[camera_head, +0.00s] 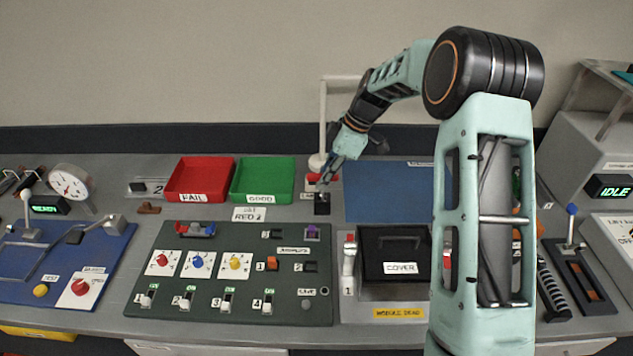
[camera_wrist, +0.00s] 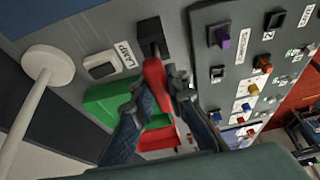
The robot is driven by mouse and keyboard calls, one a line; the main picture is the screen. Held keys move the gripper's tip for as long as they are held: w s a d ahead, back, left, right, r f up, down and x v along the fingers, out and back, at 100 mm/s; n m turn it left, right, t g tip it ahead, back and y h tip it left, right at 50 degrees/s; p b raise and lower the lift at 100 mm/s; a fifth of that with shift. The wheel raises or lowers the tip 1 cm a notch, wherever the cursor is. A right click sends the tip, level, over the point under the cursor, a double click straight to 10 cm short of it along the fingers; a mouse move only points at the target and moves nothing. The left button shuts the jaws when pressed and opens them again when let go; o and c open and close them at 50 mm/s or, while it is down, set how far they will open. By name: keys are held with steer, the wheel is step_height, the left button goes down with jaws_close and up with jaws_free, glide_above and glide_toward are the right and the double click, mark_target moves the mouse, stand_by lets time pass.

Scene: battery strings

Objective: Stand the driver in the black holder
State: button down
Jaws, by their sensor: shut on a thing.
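The driver shows in the wrist view as a red handle (camera_wrist: 154,76) between my gripper's fingers. My gripper (camera_wrist: 160,95) is shut on it. The black holder (camera_wrist: 150,32) is just beyond the handle's far end. In the head view the holder (camera_head: 321,208) is a small dark block behind the green panel, and my gripper (camera_head: 324,183) is right above it.
A white lamp post (camera_head: 322,120) stands close behind my gripper. A green tray (camera_head: 263,180) and a red tray (camera_head: 199,181) lie to the left. A blue mat (camera_head: 390,205) lies to the right. The dark green switch panel (camera_head: 215,245) is in front.

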steer(key=shift+f, duration=0.5)
steer(key=shift+f+b, duration=0.45)
steer(key=shift+b, duration=0.1)
steer(key=c, duration=1.9)
jaws_free()
steer(key=shift+r, duration=0.1)
